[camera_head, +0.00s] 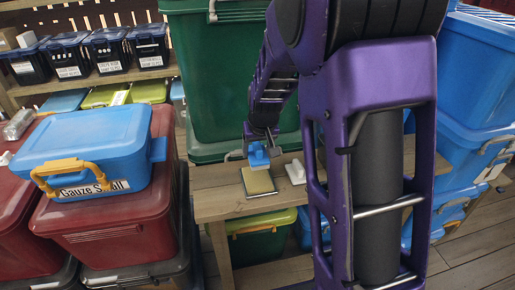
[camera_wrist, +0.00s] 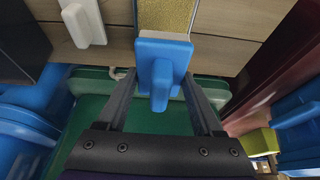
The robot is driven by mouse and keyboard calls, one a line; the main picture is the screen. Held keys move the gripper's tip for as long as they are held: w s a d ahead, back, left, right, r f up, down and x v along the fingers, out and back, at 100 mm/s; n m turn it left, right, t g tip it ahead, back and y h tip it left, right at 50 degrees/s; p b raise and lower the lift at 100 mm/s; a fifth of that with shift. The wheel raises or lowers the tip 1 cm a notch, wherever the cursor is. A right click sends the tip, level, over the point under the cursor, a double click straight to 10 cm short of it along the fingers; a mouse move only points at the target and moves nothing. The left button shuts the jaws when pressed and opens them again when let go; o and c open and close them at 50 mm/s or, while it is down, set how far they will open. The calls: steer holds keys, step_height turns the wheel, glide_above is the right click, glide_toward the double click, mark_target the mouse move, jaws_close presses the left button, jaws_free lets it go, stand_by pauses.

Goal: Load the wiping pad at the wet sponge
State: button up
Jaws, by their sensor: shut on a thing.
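My gripper (camera_head: 262,138) is shut on the handle of the blue wiping pad (camera_head: 258,157). In the wrist view my gripper (camera_wrist: 163,98) has a finger on each side of the handle, and the pad's flat blue plate (camera_wrist: 163,45) lies beyond the fingertips. The wet sponge (camera_head: 258,182) is a flat golden-yellow block with a pale border on the wooden bench. It also shows in the wrist view (camera_wrist: 166,14), partly covered by the pad. The pad is over the sponge's far edge in the head view; I cannot tell whether they touch.
A white handled piece (camera_head: 296,172) lies on the wooden bench (camera_head: 220,205) right of the sponge. A tall green bin (camera_head: 215,80) stands behind it. Red bins with a blue "Gauze Small" box (camera_head: 85,150) are left. Blue bins (camera_head: 475,130) are stacked right.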

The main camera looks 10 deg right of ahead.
mark_target(256, 173)
steer(key=shift+f+b, duration=1.95)
steer(key=shift+f, duration=0.95)
steer(key=shift+f+b, duration=0.55)
steer(key=shift+r, duration=0.1)
steer(key=shift+r+p, duration=2.6)
steer(key=shift+r, duration=0.9)
steer(key=shift+f, duration=0.1)
